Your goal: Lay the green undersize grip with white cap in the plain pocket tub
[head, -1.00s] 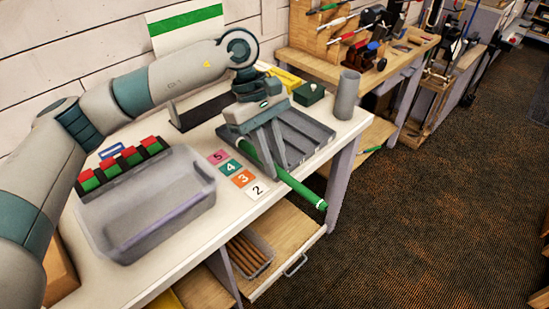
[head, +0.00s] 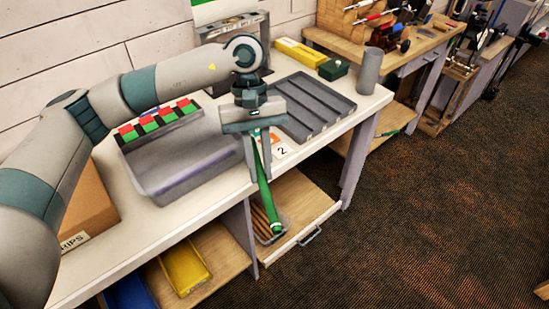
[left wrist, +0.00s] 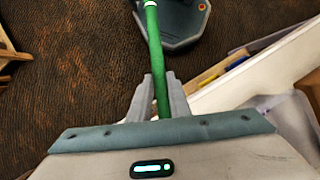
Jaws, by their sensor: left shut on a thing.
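My left gripper (head: 260,178) is shut on the green grip (head: 265,192), above the table's front edge at the right end of the grey tub. The grip hangs steeply down past the edge, its lower end pale-tipped. In the left wrist view, the green grip (left wrist: 155,50) runs up from between the fingers (left wrist: 160,82), with a pale band near the top. The open grey tub (head: 190,172) has a wide bare floor and a row of red and green blocks along its back. My right gripper is out of view.
A dark divided tray (head: 318,103) lies right of the gripper, with number cards (head: 281,150) before it. A grey cylinder (head: 369,70) and green box (head: 333,69) stand behind. Below is an open drawer (head: 300,205) with a bin. A cardboard box (head: 92,205) stands left.

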